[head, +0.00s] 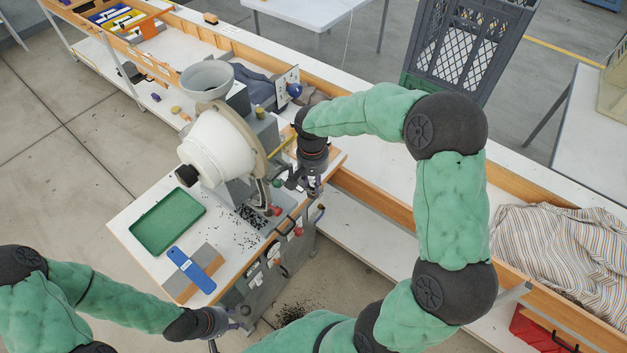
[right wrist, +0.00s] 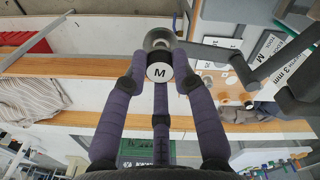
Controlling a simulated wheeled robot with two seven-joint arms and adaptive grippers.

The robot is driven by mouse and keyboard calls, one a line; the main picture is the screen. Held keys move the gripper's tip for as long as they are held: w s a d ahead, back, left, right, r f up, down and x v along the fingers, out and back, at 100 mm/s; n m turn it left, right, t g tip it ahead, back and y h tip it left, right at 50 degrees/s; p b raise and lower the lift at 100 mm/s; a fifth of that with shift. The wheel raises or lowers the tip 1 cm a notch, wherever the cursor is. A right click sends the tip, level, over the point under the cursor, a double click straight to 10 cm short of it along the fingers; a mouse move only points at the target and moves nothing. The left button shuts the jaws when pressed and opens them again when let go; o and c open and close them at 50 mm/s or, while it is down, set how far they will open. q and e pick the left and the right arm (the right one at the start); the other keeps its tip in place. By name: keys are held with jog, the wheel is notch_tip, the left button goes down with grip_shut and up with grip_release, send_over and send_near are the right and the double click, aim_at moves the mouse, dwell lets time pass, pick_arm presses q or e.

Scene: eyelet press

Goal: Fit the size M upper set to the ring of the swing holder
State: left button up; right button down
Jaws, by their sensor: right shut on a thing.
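The size M upper set (right wrist: 158,68) is a short cylinder with a white face marked "M" and a grey metal body. In the right wrist view it sits between the purple fingers of my right gripper (right wrist: 160,75), which is shut on it. In the head view my right gripper (head: 313,182) is beside the press (head: 235,185), at its right side. A grey arm (right wrist: 205,52) of the press shows right beside the set in the wrist view. I cannot tell whether they touch, nor make out the ring clearly. My left gripper (head: 238,316) is low, in front of the cart; its fingers are unclear.
A green tray (head: 168,222) and a blue tool (head: 191,270) lie on the press table. Black bits are scattered by the press base. A long bench with wooden edges (head: 375,205) runs behind, with striped cloth (head: 548,255) at right. A dark crate (head: 470,45) stands beyond.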

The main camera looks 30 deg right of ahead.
jog(key=shift+f+b, duration=0.95)
jog(key=shift+f, duration=0.25)
dwell(0.3)
jog(key=c, duration=0.9)
grip_release()
jog(key=shift+r, duration=0.1)
jog(key=shift+r+p, duration=1.6)
jog(key=shift+r, duration=0.9)
jog(key=shift+f, duration=0.1)
